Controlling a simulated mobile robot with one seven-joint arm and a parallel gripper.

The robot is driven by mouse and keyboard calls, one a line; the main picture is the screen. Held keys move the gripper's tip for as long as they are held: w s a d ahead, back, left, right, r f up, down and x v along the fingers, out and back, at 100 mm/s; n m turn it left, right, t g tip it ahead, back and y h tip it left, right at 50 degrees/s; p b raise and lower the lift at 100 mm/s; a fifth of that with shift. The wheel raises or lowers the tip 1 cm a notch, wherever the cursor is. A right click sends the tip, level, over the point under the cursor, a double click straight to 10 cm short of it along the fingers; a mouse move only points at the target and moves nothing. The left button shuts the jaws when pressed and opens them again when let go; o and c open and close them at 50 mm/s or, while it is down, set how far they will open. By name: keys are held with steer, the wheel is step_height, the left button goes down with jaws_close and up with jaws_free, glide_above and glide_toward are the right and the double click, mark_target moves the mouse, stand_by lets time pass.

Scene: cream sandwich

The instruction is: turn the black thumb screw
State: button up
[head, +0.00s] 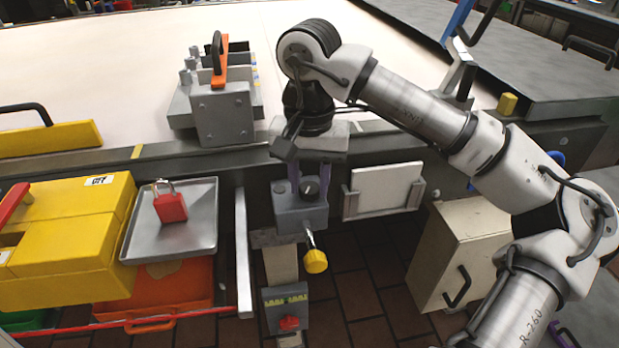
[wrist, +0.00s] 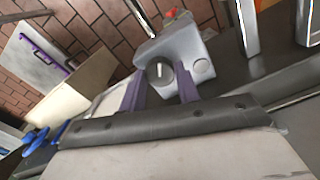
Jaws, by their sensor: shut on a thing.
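The black thumb screw (head: 309,187) sits on top of the grey box (head: 300,215) at the front edge of the table. It shows in the wrist view (wrist: 158,75) as a dark round knob with a pale pointer line. My gripper (head: 310,178) points down at the box, one purple finger on each side of the screw. In the wrist view my gripper (wrist: 161,88) is shut on the screw; the exact contact is partly hidden.
A round grey button (wrist: 202,66) is beside the screw. A yellow-ended lever (head: 315,260) hangs below the box, above a red knob (head: 289,323). A metal tray (head: 205,225) with a red padlock (head: 169,205) is left. A white panel in a holder (head: 383,189) is right.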

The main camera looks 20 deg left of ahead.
mark_target(310, 187)
steer(key=o, duration=1)
step_height(310, 187, up, 14)
steer(key=shift+f+p, duration=0.1)
steer(key=shift+p, duration=0.75)
steer(key=shift+s, duration=0.1)
